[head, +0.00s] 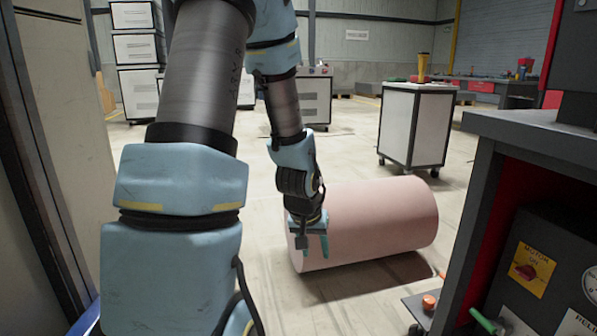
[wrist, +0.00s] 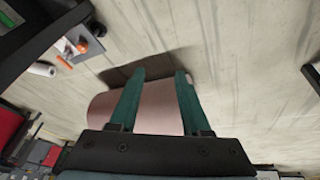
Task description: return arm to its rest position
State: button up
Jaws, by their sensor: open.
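My arm reaches forward and down across the left and middle of the head view. My gripper (head: 316,250) hangs at its end, fingers pointing down, in front of a large pink cylinder in that view. In the wrist view my gripper (wrist: 156,78) shows two green fingers spread apart with nothing between them. The pink cylinder (head: 385,222) lies on its side on the floor. It also shows behind the fingers in the wrist view (wrist: 155,112). I cannot tell how far the fingers are from it.
A dark machine with a motor switch panel (head: 532,268) stands close on the right. A white wheeled cabinet (head: 414,125) stands beyond the cylinder. Stacked white drawers (head: 137,60) stand at the back left. A tall pale panel (head: 62,120) is close on the left. Open floor (head: 360,155) lies between.

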jog(key=s+a+r+n+g+y+p, duration=0.1)
jog(key=s+a+r+g+y+p, duration=0.1)
jog(key=s+a+r, duration=0.8)
notch_tip(320, 180, up, 36)
jog(key=w+p, duration=0.1)
jog(key=p, duration=3.5)
jog(key=shift+a+f, duration=0.15)
jog(key=shift+a, duration=0.15)
